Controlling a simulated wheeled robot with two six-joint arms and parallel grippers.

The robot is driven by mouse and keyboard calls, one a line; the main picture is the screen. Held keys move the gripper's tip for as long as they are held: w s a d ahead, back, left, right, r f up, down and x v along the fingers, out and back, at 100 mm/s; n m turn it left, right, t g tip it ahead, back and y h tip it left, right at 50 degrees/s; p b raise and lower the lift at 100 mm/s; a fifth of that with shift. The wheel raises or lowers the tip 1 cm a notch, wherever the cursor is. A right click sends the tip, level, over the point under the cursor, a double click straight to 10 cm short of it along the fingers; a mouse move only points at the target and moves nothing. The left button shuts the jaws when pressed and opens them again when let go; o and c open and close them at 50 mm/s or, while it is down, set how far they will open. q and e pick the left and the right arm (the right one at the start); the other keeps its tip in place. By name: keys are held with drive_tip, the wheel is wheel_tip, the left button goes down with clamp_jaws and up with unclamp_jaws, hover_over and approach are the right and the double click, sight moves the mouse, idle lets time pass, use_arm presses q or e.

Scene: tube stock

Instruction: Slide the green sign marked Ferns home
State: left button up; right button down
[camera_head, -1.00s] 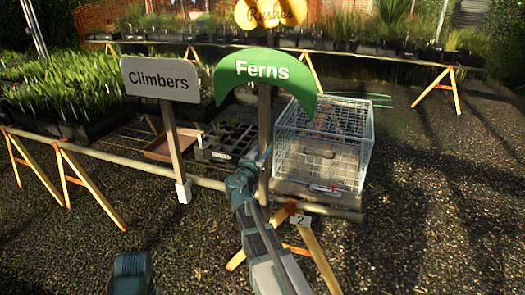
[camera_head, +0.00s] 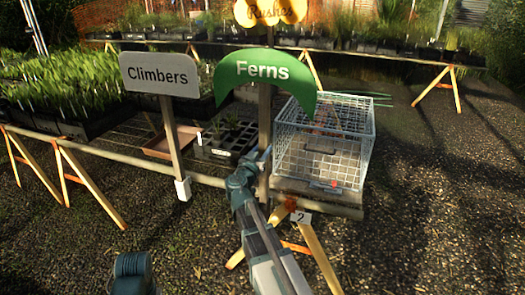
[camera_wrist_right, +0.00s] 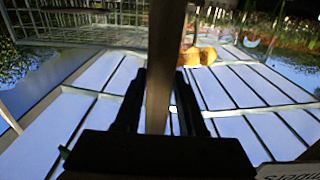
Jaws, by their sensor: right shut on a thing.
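The green arched sign marked Ferns (camera_head: 263,73) stands upright on a wooden post (camera_head: 264,120) in the middle of the head view. My right gripper (camera_head: 258,162) is shut on this post, low down near the front rail. In the right wrist view the wooden post (camera_wrist_right: 166,60) passes between the two dark fingers of my right gripper (camera_wrist_right: 160,100). The post's lower end is partly hidden by my arm, so I cannot tell whether it sits in a holder. My left gripper is out of view.
The grey Climbers sign (camera_head: 161,75) stands to the left, its post in a white holder (camera_head: 183,190). A wire cage (camera_head: 323,150) is close on the right. A tag marked 2 (camera_head: 301,218) hangs below the rail. A yellow Rushes sign (camera_head: 270,13) is behind.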

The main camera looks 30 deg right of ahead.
drive_tip(key=shift+c, duration=2)
unclamp_jaws()
drive_tip(key=v, duration=1.4)
drive_tip(key=shift+d, duration=0.1)
